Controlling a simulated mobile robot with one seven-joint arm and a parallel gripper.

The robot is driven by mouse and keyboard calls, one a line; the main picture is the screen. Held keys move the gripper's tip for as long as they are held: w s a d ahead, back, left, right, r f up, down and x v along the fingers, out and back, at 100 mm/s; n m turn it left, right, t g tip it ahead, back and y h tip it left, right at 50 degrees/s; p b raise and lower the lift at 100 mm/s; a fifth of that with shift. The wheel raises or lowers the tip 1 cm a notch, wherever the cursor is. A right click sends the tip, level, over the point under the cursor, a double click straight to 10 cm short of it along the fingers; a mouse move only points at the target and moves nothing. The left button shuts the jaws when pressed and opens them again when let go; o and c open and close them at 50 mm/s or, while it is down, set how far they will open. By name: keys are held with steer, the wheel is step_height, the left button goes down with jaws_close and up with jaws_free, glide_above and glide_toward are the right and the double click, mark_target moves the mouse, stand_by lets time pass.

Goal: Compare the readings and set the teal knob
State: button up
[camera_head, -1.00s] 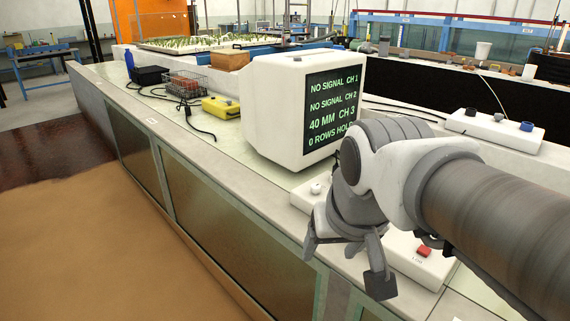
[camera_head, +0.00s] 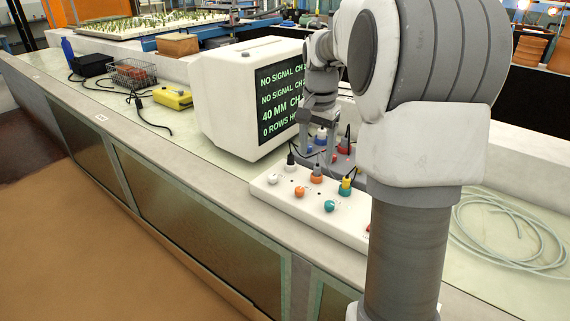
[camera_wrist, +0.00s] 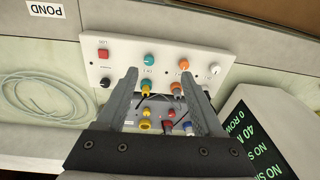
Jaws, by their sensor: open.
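The teal knob (camera_head: 330,206) is on the front row of a white panel (camera_head: 258,190), right of an orange knob (camera_head: 299,191) and a white knob (camera_head: 272,178). In the wrist view the teal knob (camera_wrist: 149,60) lies between the fingertips in the picture. My gripper (camera_head: 319,148) is open and empty, behind the panel's front row in the head view. Its fingers also show in the wrist view (camera_wrist: 159,74). A yellow plug (camera_head: 345,184) stands in the teal socket behind the knob. The monitor (camera_head: 222,105) reads 40 MM and two NO SIGNAL lines; my arm hides the line ends.
A red button (camera_wrist: 103,53) and black knob (camera_wrist: 105,82) share the panel. Behind it are yellow, red and blue plugs (camera_wrist: 146,124). A coiled clear hose (camera_head: 500,230) lies on the bench. A yellow box (camera_head: 174,97) and wire basket (camera_head: 134,74) stand left.

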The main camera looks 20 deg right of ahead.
mark_target(331, 202)
steer(key=w+d+f+m+g+p, duration=0.1)
steer(key=w+d+f+m+p, duration=0.3)
steer(key=d, duration=0.5)
steer(key=shift+y, duration=0.3)
steer(key=f+b, duration=0.3)
steer(key=f, duration=1.5)
steer(key=shift+a, duration=0.2)
jaws_close()
